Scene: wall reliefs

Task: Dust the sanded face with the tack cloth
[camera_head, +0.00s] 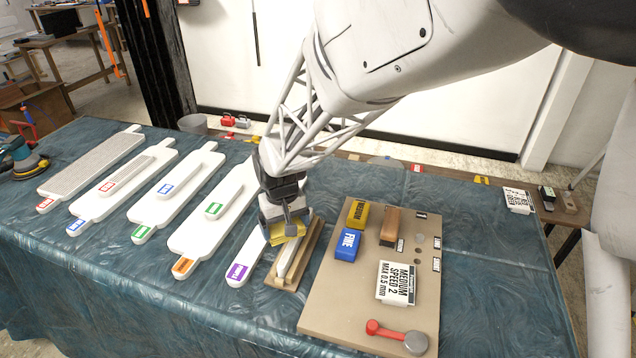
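My gripper (284,218) points down near the middle of the table. It is shut on a yellow folded pad, which looks like the tack cloth (283,236). The cloth is at the upper part of a narrow white piece (287,262) lying in a wooden cradle (278,281). The gripper and cloth hide the far end of the white piece. I cannot tell whether the cloth touches its face or hovers just above it.
Several white panels with coloured tags, such as the purple-tagged one (245,256), lie to the left. A tan board (335,285) on the right bears a yellow MEDIUM block (357,214), blue FINE block (347,244), brown block (390,226), label card (396,283) and red lever (385,329). The front right cloth is clear.

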